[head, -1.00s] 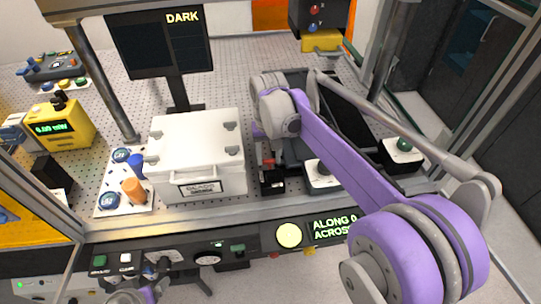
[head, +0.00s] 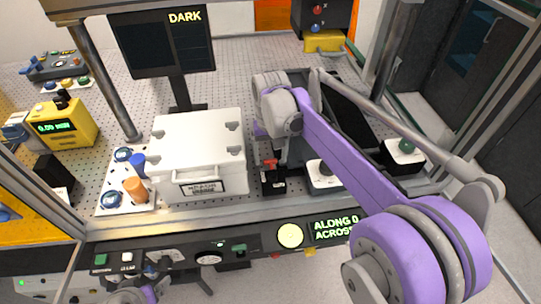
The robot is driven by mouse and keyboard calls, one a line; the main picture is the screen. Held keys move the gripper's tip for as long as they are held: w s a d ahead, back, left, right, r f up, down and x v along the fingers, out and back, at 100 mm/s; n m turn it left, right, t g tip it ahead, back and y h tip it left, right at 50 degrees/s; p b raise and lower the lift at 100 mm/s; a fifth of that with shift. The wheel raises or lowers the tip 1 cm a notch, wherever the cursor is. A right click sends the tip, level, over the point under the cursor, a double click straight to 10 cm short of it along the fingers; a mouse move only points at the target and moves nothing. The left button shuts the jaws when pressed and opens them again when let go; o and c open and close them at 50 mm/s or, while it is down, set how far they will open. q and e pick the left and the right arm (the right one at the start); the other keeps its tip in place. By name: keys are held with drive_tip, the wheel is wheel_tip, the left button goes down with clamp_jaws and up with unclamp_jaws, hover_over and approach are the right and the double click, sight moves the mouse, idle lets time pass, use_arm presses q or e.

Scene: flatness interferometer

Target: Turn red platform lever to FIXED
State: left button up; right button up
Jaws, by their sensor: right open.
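A small red lever (head: 271,163) shows on a black block (head: 273,182) just right of the white lidded box. I cannot read any FIXED mark or tell the lever's setting at this size. My right arm reaches in from the right. Its right gripper (head: 262,131) is open, just behind and above the red lever, and mostly hidden by its own wrist. I cannot tell whether the fingers touch the lever. Part of my left arm shows at the bottom left edge, but its gripper cannot be made out.
The white box (head: 198,150) stands close on the left of the lever. A white-topped block with a grey knob (head: 325,170) is on its right. A green-button box (head: 405,150) stands farther right. A dark screen (head: 163,42) reads DARK. The console (head: 206,250) runs along the front.

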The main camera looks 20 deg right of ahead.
sight(271, 161)
use_arm(q)
drive_tip(key=shift+w+r+p, duration=0.2)
drive_tip(key=shift+r+p, duration=0.1)
drive_tip(key=shift+r, duration=0.2)
use_arm(e)
wheel_tip(271, 161, up, 11)
drive_tip(key=shift+f, duration=0.2)
drive_tip(key=shift+f, duration=0.1)
